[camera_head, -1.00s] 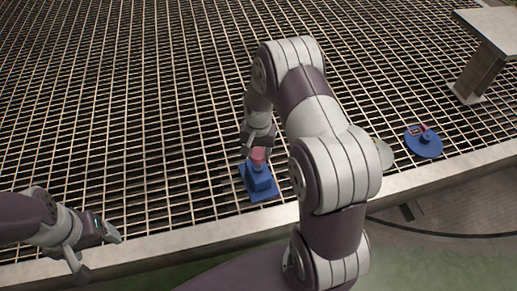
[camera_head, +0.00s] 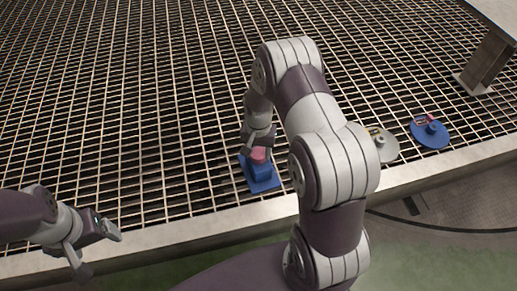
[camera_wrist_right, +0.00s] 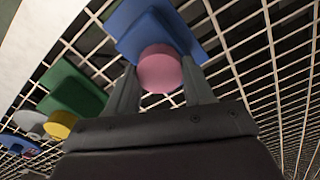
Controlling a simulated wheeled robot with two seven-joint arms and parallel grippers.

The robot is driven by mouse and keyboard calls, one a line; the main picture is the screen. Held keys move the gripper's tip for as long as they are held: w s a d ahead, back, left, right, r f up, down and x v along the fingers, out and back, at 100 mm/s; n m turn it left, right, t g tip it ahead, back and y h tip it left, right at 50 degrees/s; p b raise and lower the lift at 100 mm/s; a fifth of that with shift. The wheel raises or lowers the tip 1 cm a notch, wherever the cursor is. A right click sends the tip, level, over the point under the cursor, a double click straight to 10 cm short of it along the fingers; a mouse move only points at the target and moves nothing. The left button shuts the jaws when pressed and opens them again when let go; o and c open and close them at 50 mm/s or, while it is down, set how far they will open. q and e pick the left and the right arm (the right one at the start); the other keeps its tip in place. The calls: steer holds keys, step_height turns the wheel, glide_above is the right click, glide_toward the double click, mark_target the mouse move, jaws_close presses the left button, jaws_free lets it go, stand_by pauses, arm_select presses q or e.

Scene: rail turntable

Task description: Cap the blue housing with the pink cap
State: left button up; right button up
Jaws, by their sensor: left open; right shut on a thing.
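The blue housing (camera_head: 262,176) stands on a blue square base on the grating, near its front edge. The pink cap (camera_head: 259,155) is at the top of the housing and appears to touch it; how far it is seated is unclear. My right gripper (camera_head: 257,147) is above the housing, shut on the cap. In the right wrist view, the cap (camera_wrist_right: 160,70) is between the two fingers, with the blue housing's base (camera_wrist_right: 135,30) behind it. My left gripper (camera_head: 98,252) is open and empty at the lower left, away from the housing.
A grey disc (camera_head: 388,151) and a blue disc (camera_head: 432,138) with small parts lie to the right. The right wrist view shows a green plate (camera_wrist_right: 72,88) and a yellow cylinder (camera_wrist_right: 61,124). A post (camera_head: 488,62) stands at the far right. The grating at left is clear.

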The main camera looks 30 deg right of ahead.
steer(key=shift+f, duration=0.2)
stand_by(0.3)
steer(key=o, duration=1)
steer(key=shift+r, duration=0.1)
step_height(320, 180, up, 12)
steer(key=p, duration=0.5)
steer(key=shift+r, duration=0.25)
